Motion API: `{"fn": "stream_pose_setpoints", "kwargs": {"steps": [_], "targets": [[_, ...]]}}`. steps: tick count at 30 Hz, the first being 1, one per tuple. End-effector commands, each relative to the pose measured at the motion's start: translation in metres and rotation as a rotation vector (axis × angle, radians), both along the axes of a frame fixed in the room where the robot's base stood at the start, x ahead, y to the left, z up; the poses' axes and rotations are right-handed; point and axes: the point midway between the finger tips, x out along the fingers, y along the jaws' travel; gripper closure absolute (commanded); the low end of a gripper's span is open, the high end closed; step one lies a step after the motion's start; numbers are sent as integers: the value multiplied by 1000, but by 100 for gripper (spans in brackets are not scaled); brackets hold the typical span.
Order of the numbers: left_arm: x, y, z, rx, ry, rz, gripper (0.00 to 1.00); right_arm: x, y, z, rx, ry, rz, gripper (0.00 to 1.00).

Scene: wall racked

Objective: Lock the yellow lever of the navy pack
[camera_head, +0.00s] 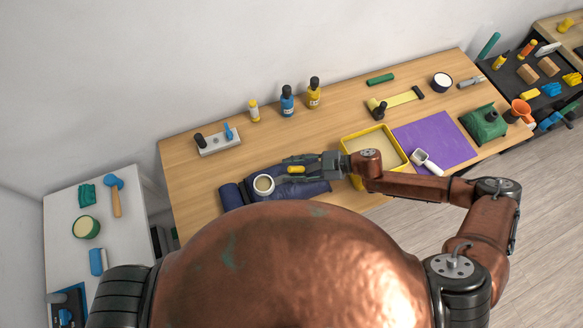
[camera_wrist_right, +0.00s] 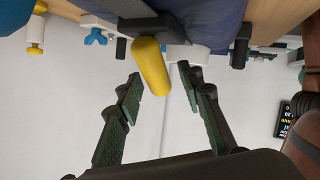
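The navy pack (camera_head: 314,187) lies along the front edge of the wooden table; its navy body also shows at the top of the right wrist view (camera_wrist_right: 205,20). Its yellow lever (camera_head: 296,169) is a short rounded bar; it shows large in the wrist view (camera_wrist_right: 151,66), tilted beside a dark bracket. My right gripper (camera_head: 290,170) reaches in from the right. In the wrist view its two fingers (camera_wrist_right: 160,80) are apart, one either side of the lever's end, with visible gaps and no clear contact. My left gripper is not in view.
A yellow-rimmed tray (camera_head: 375,147) and purple mat (camera_head: 435,142) lie to the right. Bottles (camera_head: 287,102) and a grey block with knobs (camera_head: 219,141) stand behind. The table's middle is clear.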

Motion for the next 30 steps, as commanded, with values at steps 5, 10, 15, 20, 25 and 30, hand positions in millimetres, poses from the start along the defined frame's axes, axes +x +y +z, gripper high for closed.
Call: {"fn": "stream_pose_setpoints", "kwargs": {"steps": [5, 10, 15, 20, 25, 30], "targets": [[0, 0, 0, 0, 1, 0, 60, 0, 1, -1, 0, -1, 0, 65], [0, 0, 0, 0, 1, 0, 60, 0, 1, 0, 0, -1, 1, 71], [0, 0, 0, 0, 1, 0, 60, 0, 1, 0, 1, -1, 2, 82], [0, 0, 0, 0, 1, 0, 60, 0, 1, 0, 1, -1, 2, 93], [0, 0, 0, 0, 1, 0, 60, 0, 1, 0, 1, -1, 2, 100], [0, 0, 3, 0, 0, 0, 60, 0, 2, 1, -5, -2, 1, 100]]}}
